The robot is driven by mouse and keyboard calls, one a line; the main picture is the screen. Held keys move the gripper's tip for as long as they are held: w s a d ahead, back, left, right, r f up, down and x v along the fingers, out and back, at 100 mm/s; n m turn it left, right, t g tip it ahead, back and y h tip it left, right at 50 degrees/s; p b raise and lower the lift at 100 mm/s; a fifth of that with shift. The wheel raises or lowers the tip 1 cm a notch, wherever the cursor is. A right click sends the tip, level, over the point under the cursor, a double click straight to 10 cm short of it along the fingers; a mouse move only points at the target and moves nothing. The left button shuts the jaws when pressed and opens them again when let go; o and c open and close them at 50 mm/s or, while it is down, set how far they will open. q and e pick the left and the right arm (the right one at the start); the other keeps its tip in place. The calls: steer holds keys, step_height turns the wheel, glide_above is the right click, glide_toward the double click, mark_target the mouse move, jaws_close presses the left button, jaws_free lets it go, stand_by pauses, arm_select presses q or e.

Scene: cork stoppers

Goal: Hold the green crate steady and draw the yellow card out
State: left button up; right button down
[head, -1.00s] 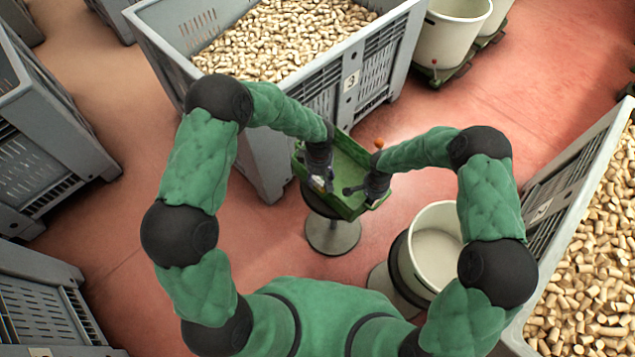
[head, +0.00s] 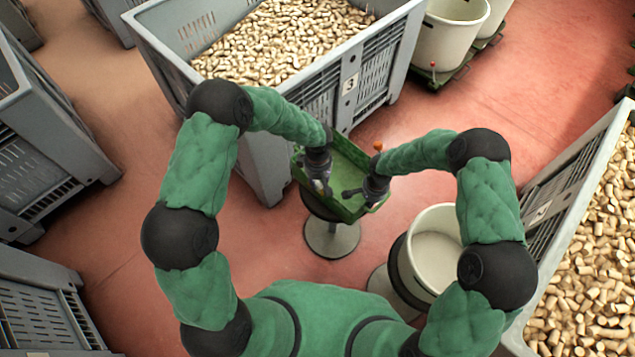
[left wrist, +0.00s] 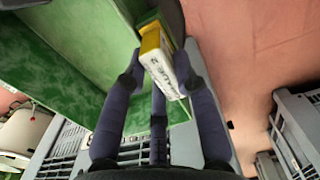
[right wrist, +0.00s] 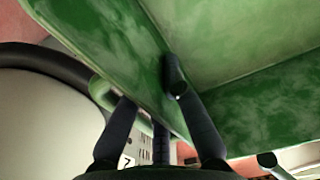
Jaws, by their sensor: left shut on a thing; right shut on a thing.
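The green crate (head: 349,167) sits on a round stand between my arms; its wall and inside fill much of the right wrist view (right wrist: 230,45). My right gripper (right wrist: 148,92) is shut on the crate's wall, with one finger inside and one outside. The yellow card (left wrist: 150,42) has a white lettered face and is at the crate's end in the left wrist view. My left gripper (left wrist: 160,80) is shut on it, with fingers on both sides. I cannot tell how far the card sits in its holder. In the head view, the left gripper (head: 322,188) largely hides it.
A large grey bin (head: 345,95) of corks stands just behind the crate. Another cork bin (head: 530,215) is at the right. A white tub (head: 437,215) stands close to my right arm. Open red floor lies left of the crate's stand.

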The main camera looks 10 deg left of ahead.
arm_select(q)
step_height(320, 180, up, 10)
steer(key=shift+f, duration=0.15)
stand_by(0.3)
arm_select(e)
steer(key=c, duration=1.3)
jaws_free()
steer(key=shift+r, duration=0.15)
step_height(320, 180, up, 12)
steer(key=shift+f, duration=0.1)
steer(key=shift+s, duration=0.1)
